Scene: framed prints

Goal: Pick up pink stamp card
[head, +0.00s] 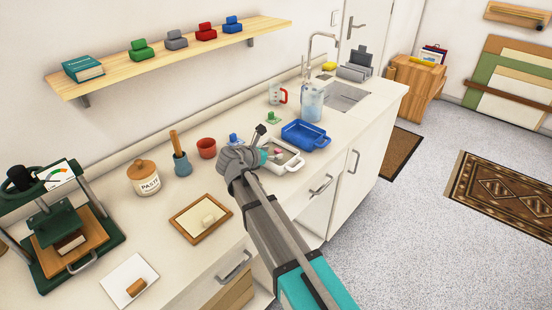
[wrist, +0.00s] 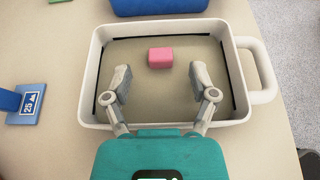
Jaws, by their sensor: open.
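A small pink block (wrist: 160,58) lies in a white handled tray (wrist: 92,75); it is the only pink thing in the wrist view, and I see no stamp marking on it. My gripper (wrist: 160,82) is open and empty over the tray, one finger on each side. The block is just beyond the fingertips, roughly centred between them, and apart from both. In the head view my gripper (head: 266,154) is over the white tray (head: 298,162) and hides part of it.
A blue tray (head: 306,134) stands just beyond the white one. A blue card marked 25 (wrist: 28,103) with a blue piece lies left of the tray. A framed tray (head: 200,219), a red cup (head: 207,148) and a paste jar (head: 143,178) share the counter.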

